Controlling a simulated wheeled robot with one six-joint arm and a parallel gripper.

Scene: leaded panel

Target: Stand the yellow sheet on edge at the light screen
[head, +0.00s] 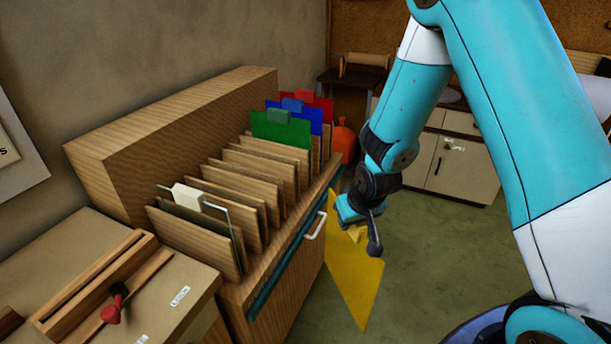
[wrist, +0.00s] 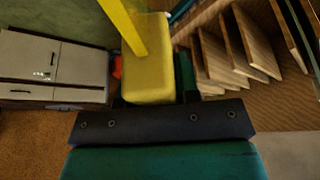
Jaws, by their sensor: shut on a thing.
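The yellow sheet (head: 354,278) hangs below my gripper (head: 353,226) in the head view, in front of the wooden rack and above the green floor. My gripper is shut on the yellow block at the sheet's top edge. In the wrist view the yellow block (wrist: 148,78) sits at the jaws, and the sheet (wrist: 122,24) shows as a narrow yellow strip running away from it. My gripper's fingers are mostly hidden. I cannot make out a light screen in either view.
The slotted wooden rack (head: 262,273) holds a clear sheet (head: 200,199) and green (head: 281,130), blue (head: 308,115) and red sheets (head: 322,103). A bench (head: 178,297) with a red-handled tool stands at the left front. Cabinets (head: 464,158) and an orange object (head: 344,141) stand behind. Green floor is free at right.

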